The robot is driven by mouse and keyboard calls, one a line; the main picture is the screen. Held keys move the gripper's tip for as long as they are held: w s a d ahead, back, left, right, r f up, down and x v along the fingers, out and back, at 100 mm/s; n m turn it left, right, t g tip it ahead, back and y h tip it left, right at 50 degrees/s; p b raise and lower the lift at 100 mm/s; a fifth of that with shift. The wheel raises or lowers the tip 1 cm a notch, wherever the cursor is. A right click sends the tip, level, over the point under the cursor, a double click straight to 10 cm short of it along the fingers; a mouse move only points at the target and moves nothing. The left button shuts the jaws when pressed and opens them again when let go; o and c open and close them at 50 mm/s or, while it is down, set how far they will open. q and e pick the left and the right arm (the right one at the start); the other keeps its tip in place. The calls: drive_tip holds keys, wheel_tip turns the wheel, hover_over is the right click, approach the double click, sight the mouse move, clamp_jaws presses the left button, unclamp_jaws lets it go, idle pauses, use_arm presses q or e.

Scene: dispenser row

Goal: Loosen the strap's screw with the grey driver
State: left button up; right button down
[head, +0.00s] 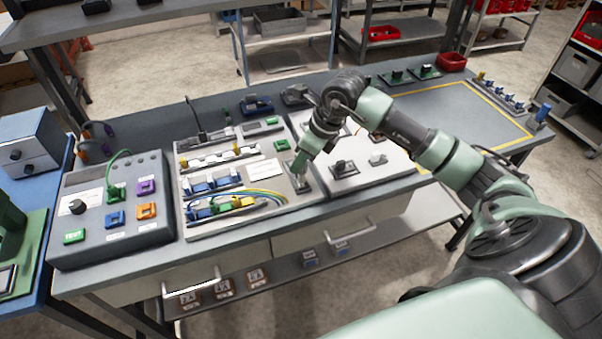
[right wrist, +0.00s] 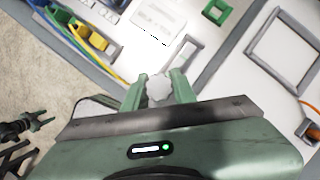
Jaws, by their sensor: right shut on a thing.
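My right gripper (head: 298,168) is over the light panel in the middle of the bench. In the right wrist view, its two green fingers (right wrist: 158,92) are shut on a light grey lobed piece (right wrist: 157,88), which looks like the grey driver's handle. A grey rectangular piece (right wrist: 191,57), perhaps the strap, lies on the panel just beyond the fingertips. The screw and the driver's tip are hidden, so I cannot tell whether they touch. A dark two-pronged part at the left of the wrist view may be my left gripper (right wrist: 42,120); it is too small to judge.
A grey test box (head: 110,205) with coloured sockets stands left of the panel. Blue and yellow connectors with wires (head: 222,207) lie left of my right gripper. A second light board (head: 375,177) with grey fittings is to the right. The grey mat (head: 455,110) at far right is mostly clear.

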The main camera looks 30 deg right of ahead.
drive_tip(key=m, duration=0.2)
drive_tip(key=m+h, duration=0.1)
drive_tip(key=shift+r+m+t+h, duration=0.1)
drive_tip(key=shift+m+t+h, duration=0.2)
drive_tip(key=shift+m+t, duration=0.1)
drive_tip(key=m+h, duration=0.2)
drive_tip(key=m, duration=0.5)
drive_tip(key=m+h, duration=0.1)
drive_tip(key=m, duration=0.1)
drive_tip(key=shift+m+g+h, duration=0.3)
drive_tip(key=shift+g, duration=0.1)
drive_tip(key=m, duration=0.2)
drive_tip(key=m+g+h, duration=0.1)
drive_tip(key=m, duration=0.2)
drive_tip(key=shift+r+g, duration=0.1)
drive_tip(key=shift+g, duration=0.2)
drive_tip(key=m+p, duration=0.1)
drive_tip(key=m+g+p, duration=0.1)
drive_tip(key=p, duration=0.1)
drive_tip(key=m+p, duration=0.2)
drive_tip(key=shift+s+d+r+g+h, duration=0.1)
drive_tip(key=shift+r+g+h, duration=0.15)
drive_tip(key=shift+g+h, duration=0.05)
drive_tip(key=shift+f+m+p, duration=0.1)
drive_tip(key=shift+m+p, duration=0.3)
drive_tip(key=shift+m, duration=0.1)
drive_tip(key=shift+f+m+g, duration=0.2)
drive_tip(key=shift+m+g, duration=0.1)
